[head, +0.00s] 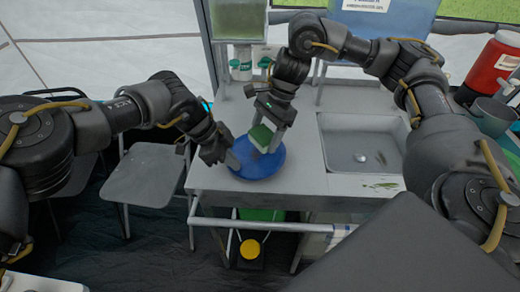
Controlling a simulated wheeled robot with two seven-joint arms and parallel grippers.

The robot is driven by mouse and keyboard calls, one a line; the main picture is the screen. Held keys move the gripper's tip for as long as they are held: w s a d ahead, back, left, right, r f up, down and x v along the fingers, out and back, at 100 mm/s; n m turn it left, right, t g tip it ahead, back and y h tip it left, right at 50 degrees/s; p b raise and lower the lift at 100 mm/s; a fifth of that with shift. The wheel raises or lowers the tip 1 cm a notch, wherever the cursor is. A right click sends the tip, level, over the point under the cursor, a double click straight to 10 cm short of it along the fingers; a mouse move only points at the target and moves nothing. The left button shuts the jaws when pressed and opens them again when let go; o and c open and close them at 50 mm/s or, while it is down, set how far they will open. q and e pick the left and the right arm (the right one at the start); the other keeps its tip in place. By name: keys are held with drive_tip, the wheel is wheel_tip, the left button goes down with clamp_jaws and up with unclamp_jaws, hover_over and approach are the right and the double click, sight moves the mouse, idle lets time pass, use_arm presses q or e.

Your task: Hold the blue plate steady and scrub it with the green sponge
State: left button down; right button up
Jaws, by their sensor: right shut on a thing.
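The blue plate (262,172) lies on the grey counter, left of the sink. My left gripper (230,160) is at the plate's left edge, with a finger over the rim; I cannot tell whether its jaws are closed on it. My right gripper (268,122) comes down from above and is shut on the green sponge (261,136). The sponge is over the far half of the plate, and I cannot tell whether it touches the surface.
The sink (362,148) is right of the plate. Small white bottles with green caps (240,68) stand at the counter's back. A red jug (492,65) and a grey pot (490,115) are at the far right. A folding chair (145,172) stands left of the counter (300,180).

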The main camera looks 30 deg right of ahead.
sight(257, 155)
drive_tip(key=shift+w+a+f, duration=0.1)
drive_tip(key=shift+w+a, duration=0.05)
drive_tip(key=shift+a, duration=0.45)
drive_tip(key=shift+w+a, duration=0.1)
drive_tip(key=shift+a, duration=0.5)
drive_tip(key=shift+f, duration=0.1)
drive_tip(key=shift+f, duration=1.05)
drive_tip(key=shift+f, duration=1.2)
idle(4.4)
